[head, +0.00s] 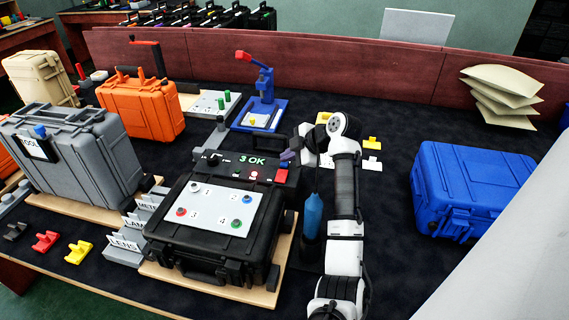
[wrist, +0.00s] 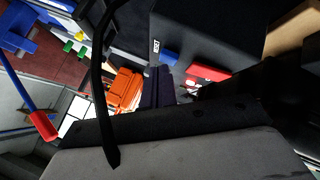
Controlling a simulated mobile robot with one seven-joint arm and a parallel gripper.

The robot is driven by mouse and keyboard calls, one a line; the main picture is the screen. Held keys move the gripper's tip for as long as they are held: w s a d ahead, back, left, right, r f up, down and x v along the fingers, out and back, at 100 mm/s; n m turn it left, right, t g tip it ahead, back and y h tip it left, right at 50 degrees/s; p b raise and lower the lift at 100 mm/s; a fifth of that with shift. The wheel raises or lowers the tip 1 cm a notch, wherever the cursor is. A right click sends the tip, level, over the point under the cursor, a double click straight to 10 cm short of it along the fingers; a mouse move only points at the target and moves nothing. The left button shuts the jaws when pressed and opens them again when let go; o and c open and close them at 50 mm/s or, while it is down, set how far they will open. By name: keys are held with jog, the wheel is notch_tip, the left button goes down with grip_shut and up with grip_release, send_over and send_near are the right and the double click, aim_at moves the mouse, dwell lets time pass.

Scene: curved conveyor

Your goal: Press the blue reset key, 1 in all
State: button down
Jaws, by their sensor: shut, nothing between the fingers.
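A black console (head: 232,168) at the back of the black case has a lit green display reading "3 OK". The blue key (wrist: 170,56) shows in the wrist view on a dark face, beside a red key (wrist: 205,72). In the head view the red key (head: 281,176) is at the console's right end, and I cannot make out the blue key there, by my gripper. My gripper (head: 288,157) is shut and empty, over the console's right end. Its dark fingers (wrist: 156,85) point towards the blue key in the wrist view; whether they touch it I cannot tell.
A grey case (head: 75,160) and orange case (head: 145,105) are left, a blue case (head: 470,190) right.

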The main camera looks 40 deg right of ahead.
jog(key=shift+f, duration=0.4)
jog(key=shift+r, duration=0.1)
dwell(0.3)
jog(key=shift+r, duration=0.75)
notch_tip(320, 180, up, 5)
jog(key=p, duration=0.3)
jog(key=shift+s, duration=0.1)
dwell(0.9)
